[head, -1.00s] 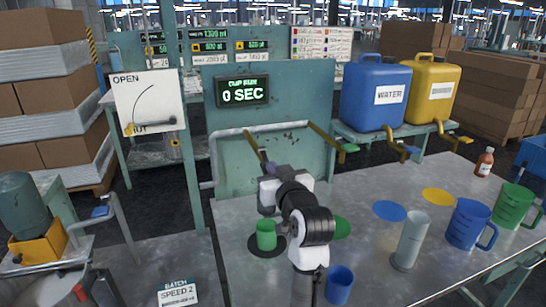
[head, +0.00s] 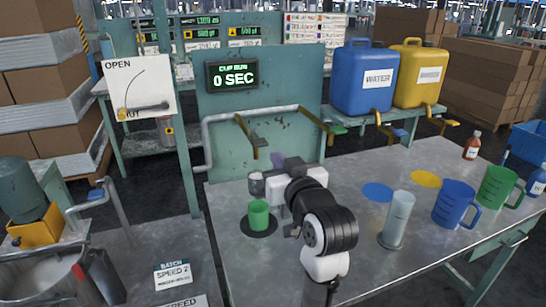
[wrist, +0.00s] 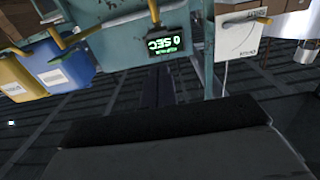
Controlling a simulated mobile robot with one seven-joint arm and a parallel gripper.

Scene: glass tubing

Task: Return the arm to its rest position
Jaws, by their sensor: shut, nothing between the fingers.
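My arm (head: 325,228) is folded over the front of the metal table, in the middle of the head view. The gripper end cannot be made out clearly there. In the wrist view my gripper (wrist: 165,118) shows as a dark block across the lower part, shut, with nothing seen held. That view is upside down and faces the green panel with its "0 SEC" display (wrist: 167,42), apart from the gripper.
A green cup (head: 259,214) stands on a dark disc just left of my arm. A clear cylinder (head: 397,220), a blue jug (head: 455,204) and a green jug (head: 497,187) stand to the right. Pipes and valve levers (head: 246,135) project from the panel behind.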

